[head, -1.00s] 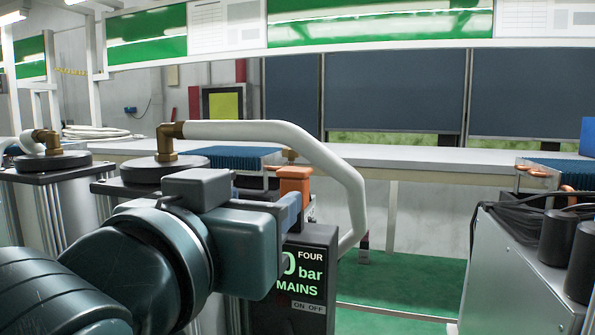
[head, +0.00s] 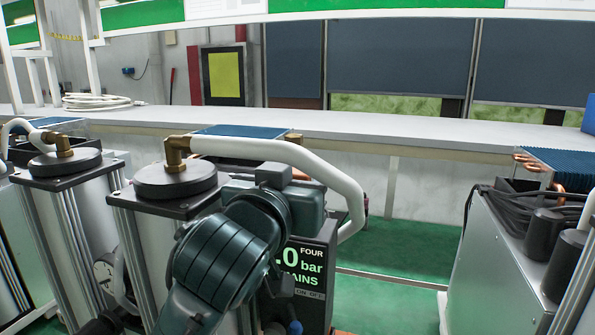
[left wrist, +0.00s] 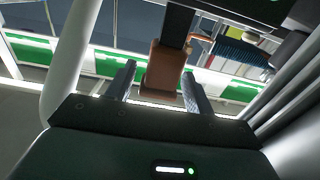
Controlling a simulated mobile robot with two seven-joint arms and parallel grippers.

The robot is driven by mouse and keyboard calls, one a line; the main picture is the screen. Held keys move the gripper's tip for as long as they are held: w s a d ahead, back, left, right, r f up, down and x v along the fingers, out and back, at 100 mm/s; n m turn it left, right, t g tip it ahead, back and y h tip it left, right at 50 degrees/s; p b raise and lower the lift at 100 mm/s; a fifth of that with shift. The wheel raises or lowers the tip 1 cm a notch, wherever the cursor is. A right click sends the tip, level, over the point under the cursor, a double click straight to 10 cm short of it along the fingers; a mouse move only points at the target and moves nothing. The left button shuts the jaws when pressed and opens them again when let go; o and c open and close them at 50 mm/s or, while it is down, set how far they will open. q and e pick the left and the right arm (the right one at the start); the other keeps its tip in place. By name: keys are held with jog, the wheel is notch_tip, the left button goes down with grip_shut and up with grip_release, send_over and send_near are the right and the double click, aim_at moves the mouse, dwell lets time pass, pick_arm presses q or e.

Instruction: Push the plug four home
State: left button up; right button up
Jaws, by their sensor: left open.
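The plug four is an orange-brown block (left wrist: 165,68) at the centre of the left wrist view, against a dark upright part. In the head view my arm hides nearly all of it. My left gripper (left wrist: 157,72) is open, with one finger on each side of the plug. A gap shows at the left finger; the right finger is very close, and I cannot tell if it touches. My right gripper is not in view.
A column with a black cap (head: 175,181) and a thick white hose (head: 300,158) arching over to the right stands close by the unit. Another capped column (head: 65,163) is at left. A metal cabinet (head: 500,265) stands at right. Green floor (head: 400,250) is clear between.

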pick_arm(q)
jog(key=shift+w+d, duration=0.1)
jog(key=shift+w, duration=0.2)
jog(key=shift+c, duration=0.4)
grip_shut()
notch_tip(320, 180, down, 4)
jog(key=shift+r+b, duration=0.1)
jog(key=shift+b, duration=0.95)
jog(key=shift+c, duration=1.1)
grip_release()
jog(key=o, duration=0.3)
jog(key=shift+r, duration=0.1)
